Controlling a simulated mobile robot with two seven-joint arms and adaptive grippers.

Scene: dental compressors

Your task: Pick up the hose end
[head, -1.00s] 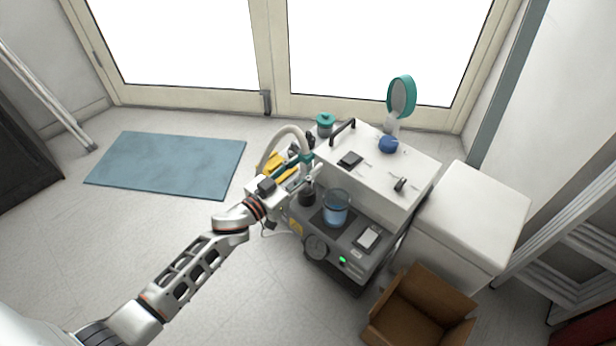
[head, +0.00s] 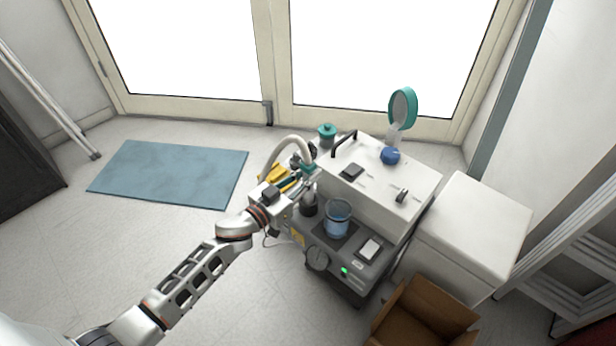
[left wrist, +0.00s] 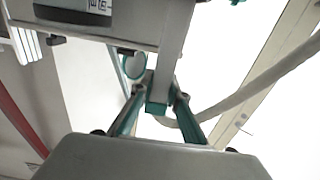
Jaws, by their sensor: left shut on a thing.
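The pale hose (head: 268,152) arches beside the left end of the compressor unit. Its teal end piece is at my left gripper (head: 307,171), which is shut on it. In the left wrist view, the teal hose end (left wrist: 157,106) sits between the two teal-grey fingers of the left gripper (left wrist: 158,98). The pale hose (left wrist: 262,88) runs up to the right there. The fingers partly hide the hose end in the head view. My right gripper is in neither view.
The compressor unit has a white top (head: 385,180), a black handle (head: 344,143) and a grey lower shelf with a blue-filled beaker (head: 338,218). A white cabinet (head: 480,225) and open cardboard box (head: 425,312) stand right. A blue mat (head: 170,172) lies on clear floor left.

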